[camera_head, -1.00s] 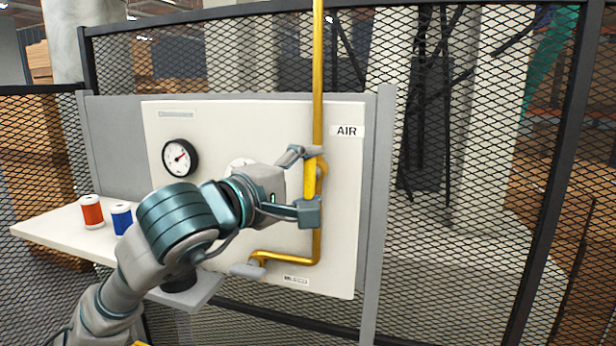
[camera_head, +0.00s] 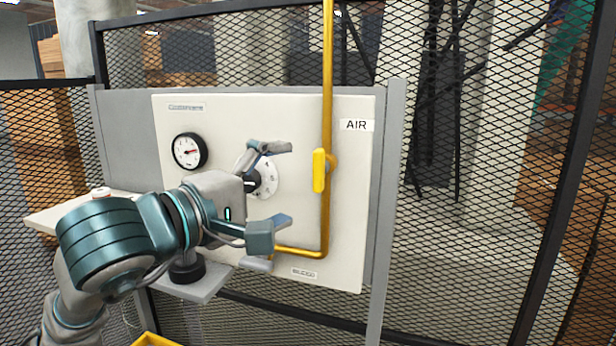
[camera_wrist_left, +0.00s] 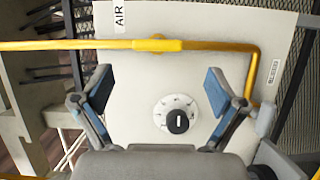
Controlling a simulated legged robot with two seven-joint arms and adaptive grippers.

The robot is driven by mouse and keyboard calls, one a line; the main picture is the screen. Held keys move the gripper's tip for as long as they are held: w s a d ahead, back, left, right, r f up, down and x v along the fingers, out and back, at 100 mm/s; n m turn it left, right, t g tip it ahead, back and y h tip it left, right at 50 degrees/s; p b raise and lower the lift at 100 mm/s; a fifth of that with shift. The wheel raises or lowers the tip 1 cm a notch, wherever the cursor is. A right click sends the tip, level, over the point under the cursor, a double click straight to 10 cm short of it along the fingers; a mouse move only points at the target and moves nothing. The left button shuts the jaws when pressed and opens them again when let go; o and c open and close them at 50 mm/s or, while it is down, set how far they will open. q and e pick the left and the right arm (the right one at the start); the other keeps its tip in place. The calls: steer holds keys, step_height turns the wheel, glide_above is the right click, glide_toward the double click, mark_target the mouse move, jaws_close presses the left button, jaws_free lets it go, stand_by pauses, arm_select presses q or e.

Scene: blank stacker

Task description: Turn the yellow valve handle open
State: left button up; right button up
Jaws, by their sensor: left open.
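The yellow valve handle (camera_head: 319,170) stands upright, in line with the vertical yellow pipe (camera_head: 327,60) on the white panel. In the left wrist view the handle (camera_wrist_left: 158,45) lies along the pipe, beyond the fingertips. My left gripper (camera_head: 282,184) is open and empty, to the left of the handle and apart from it. In the left wrist view its two fingers (camera_wrist_left: 160,90) are spread wide with nothing between them but the panel face and a black dial knob (camera_wrist_left: 177,121). My right gripper is out of view.
The white panel (camera_head: 350,220) carries a round gauge (camera_head: 189,150), a dial (camera_head: 268,177) partly hidden by my gripper, and an AIR label (camera_head: 356,125). A shelf (camera_head: 60,212) juts out at left, mostly behind my arm. Mesh fence (camera_head: 480,240) stands to the right.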

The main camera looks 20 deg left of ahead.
arm_select(q)
steer(key=v, duration=0.4)
steer(key=shift+a+f, duration=0.1)
steer(key=shift+a, duration=0.05)
steer(key=shift+w, duration=0.1)
